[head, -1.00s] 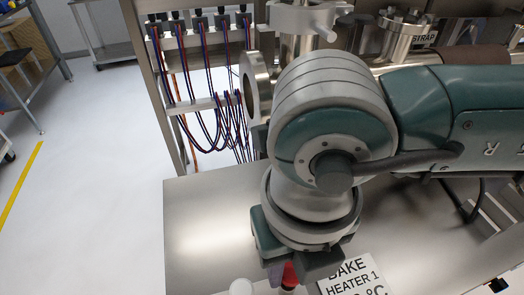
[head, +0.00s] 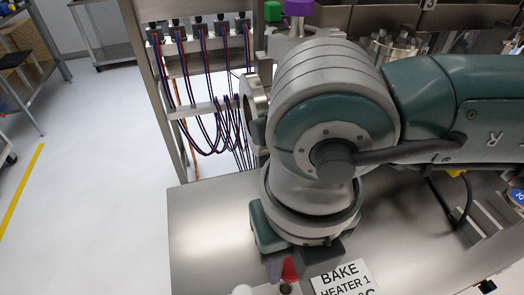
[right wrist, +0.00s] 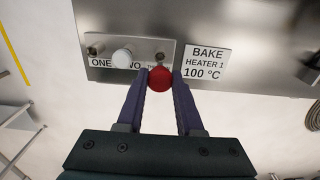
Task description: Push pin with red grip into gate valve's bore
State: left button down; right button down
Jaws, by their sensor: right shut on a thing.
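The pin's red grip (right wrist: 160,79) is between the purple fingertips of my right gripper (right wrist: 160,82) in the right wrist view, and the gripper is shut on it. In the head view the red grip (head: 290,269) shows just below my right wrist, beside a purple finger. The pin's shaft is hidden. The grip is at the front edge of a small metal holder plate (right wrist: 108,45), near a hole. I cannot identify the gate valve or its bore for certain; my right arm covers much of the equipment behind.
A white knob (right wrist: 122,57) stands on the holder plate beside the red grip. A "BAKE HEATER 1" label (right wrist: 206,62) lies just right. The bench's left part (head: 205,235) is clear.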

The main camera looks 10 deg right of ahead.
dwell(0.4)
jog(key=shift+w+d+r+n, duration=0.1)
jog(key=shift+w+r+n, duration=0.1)
jog(key=shift+r+n, duration=0.1)
jog(key=w+d+r+n, duration=0.35)
jog(key=r+n, duration=0.55)
jog(key=n, duration=0.4)
jog(key=w+d+r+n, duration=0.35)
jog(key=r+n, duration=0.55)
jog(key=n, duration=0.3)
jog(key=s+r+n+p, duration=0.2)
jog(key=r+n+p, duration=0.1)
jog(key=r+p, duration=0.8)
jog(key=s+d+r+n+p, duration=0.1)
jog(key=s+r+n+p, duration=0.1)
jog(key=r+p, duration=0.9)
jog(key=s+d+r+n+p, duration=0.1)
jog(key=s+r+n+p, duration=0.2)
jog(key=r+p, duration=0.8)
notch_tip(320, 180, up, 5)
jog(key=shift+r+n, duration=0.1)
jog(key=shift+n, duration=0.9)
